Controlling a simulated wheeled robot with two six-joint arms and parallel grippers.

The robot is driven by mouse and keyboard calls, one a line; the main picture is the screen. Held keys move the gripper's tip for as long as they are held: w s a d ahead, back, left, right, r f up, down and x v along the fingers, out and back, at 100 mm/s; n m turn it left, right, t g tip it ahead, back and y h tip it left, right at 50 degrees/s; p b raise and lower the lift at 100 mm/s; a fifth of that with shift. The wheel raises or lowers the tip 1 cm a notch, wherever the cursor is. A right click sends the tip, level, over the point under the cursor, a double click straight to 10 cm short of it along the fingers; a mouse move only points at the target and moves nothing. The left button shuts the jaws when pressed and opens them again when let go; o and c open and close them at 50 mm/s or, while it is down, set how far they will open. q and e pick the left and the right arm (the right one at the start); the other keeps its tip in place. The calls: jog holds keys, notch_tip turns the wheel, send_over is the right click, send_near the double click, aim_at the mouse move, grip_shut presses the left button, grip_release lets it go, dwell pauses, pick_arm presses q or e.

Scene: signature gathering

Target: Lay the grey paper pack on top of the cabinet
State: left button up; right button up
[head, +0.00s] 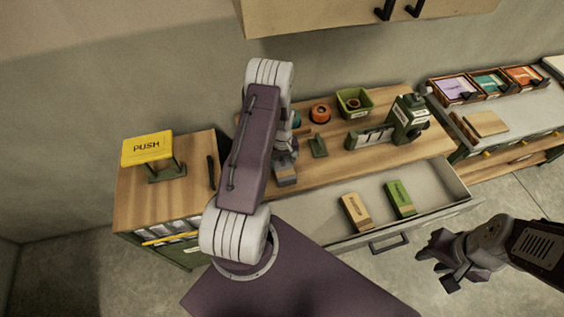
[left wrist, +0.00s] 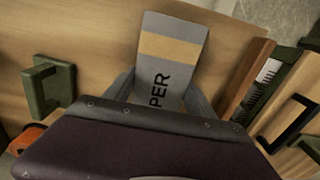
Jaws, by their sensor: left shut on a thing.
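The grey paper pack (left wrist: 172,55), with a tan band and the letters "PER", shows in the left wrist view between the fingers of my left gripper (left wrist: 165,92). My left gripper is shut on it. In the head view the pack (head: 286,177) is partly hidden by my left arm, over the front part of the cabinet's wooden top (head: 320,170). I cannot tell whether it touches the wood. My right gripper (head: 440,270) is open and empty, in front of the open drawer at the lower right.
The open drawer (head: 432,178) holds a brown pack (head: 355,211) and a green pack (head: 399,199). A yellow "PUSH" stand (head: 147,149), a green bin (head: 354,102), an orange tape roll (head: 320,112) and a green device (head: 408,118) stand on top. A wall cabinet (head: 320,15) hangs above.

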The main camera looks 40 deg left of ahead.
pick_arm(q)
jog(key=shift+f, duration=0.15)
jog(key=o, duration=1.7)
jog(key=shift+d, duration=0.2)
jog(key=shift+o, duration=0.2)
jog(key=shift+a, duration=0.1)
